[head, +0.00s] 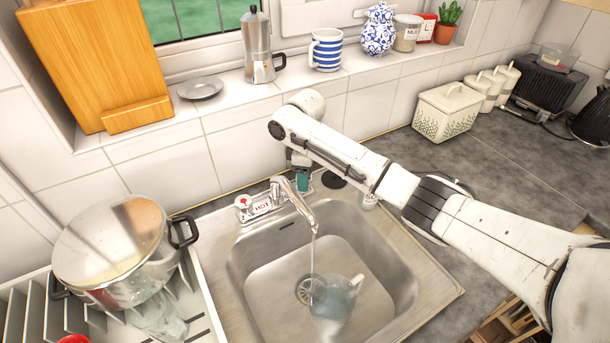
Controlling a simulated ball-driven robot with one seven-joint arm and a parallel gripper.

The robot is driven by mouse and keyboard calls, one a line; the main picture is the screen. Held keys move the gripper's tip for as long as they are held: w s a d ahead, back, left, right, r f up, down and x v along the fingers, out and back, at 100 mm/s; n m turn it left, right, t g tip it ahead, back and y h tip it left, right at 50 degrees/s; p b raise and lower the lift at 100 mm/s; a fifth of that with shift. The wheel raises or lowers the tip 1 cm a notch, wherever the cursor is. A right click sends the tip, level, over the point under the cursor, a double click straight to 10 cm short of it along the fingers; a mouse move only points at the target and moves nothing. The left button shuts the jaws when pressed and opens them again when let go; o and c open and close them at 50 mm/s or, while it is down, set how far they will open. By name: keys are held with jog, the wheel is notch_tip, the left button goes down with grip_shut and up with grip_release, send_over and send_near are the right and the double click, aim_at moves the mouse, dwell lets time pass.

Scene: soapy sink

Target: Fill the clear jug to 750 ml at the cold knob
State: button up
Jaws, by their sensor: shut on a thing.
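The clear jug (335,300) stands in the sink basin by the drain, its body pale blue-green; its markings and water level cannot be read. A thin water stream (313,255) falls from the chrome tap spout (305,208) at the jug's left side; I cannot tell whether all of it enters. My gripper (303,182) points down behind the tap, at the right end of the tap body, and is shut on the cold knob, which it mostly hides. The hot knob (243,202), with a red mark, is at the left end.
A lidded steel pot (110,245) and a clear vessel (165,325) are on the drying rack at left. A cream bread bin (447,110) stands at the back right. The worktop at right is largely clear.

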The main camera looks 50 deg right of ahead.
jog(key=shift+c, duration=1)
jog(key=shift+s, duration=0.1)
jog(key=shift+a+m+p, duration=0.1)
jog(key=shift+m+p, duration=0.75)
jog(key=shift+m, duration=0.05)
jog(key=shift+s+f+m, duration=0.1)
jog(key=shift+f+m, duration=0.05)
jog(key=shift+m, duration=1.1)
jog(key=shift+f+m, duration=0.1)
jog(key=shift+m, duration=1.15)
jog(key=o, duration=1)
jog(key=shift+r, duration=0.1)
jog(key=shift+o, duration=0.2)
jog(key=shift+r, duration=0.1)
